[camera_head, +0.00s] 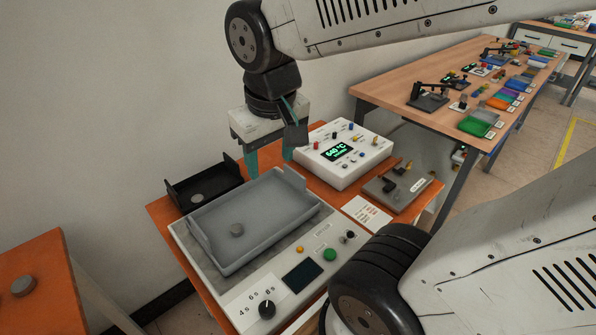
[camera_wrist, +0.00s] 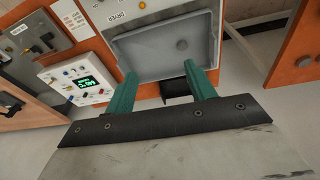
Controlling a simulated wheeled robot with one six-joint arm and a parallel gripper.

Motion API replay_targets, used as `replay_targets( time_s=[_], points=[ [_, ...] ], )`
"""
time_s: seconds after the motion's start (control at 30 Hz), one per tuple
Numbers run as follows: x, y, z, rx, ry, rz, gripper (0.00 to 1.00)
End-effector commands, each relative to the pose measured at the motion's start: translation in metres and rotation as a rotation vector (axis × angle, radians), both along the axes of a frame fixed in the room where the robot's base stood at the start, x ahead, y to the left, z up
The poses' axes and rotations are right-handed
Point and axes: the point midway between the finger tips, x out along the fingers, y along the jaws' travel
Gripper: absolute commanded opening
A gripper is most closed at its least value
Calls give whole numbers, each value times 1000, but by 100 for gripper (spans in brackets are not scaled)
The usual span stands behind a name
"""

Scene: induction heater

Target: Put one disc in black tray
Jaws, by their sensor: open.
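In the wrist view the fingers are apart, and most of the black tray (camera_wrist: 176,98) is hidden behind the gripper.
A white control box (camera_head: 343,173) with a green display stands right of the grey tray. A grey fixture (camera_head: 397,187) lies beside it. Another disc (camera_head: 22,286) lies on a separate orange table at far left. A wooden table with several parts stands behind.

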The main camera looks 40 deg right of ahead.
Motion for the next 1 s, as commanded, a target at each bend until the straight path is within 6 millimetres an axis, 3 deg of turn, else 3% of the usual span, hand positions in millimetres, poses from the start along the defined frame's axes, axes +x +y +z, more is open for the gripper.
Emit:
replay_targets(
  time_s=[0.03,0.1,0.3,1.0],
  points=[
    [-20,0,5,10,5,9,55],
    [-42,2,8,24,23,27,55],
    [-73,5,10,47,52,57,55],
    [-74,5,10,48,55,59,55]
  ],
)
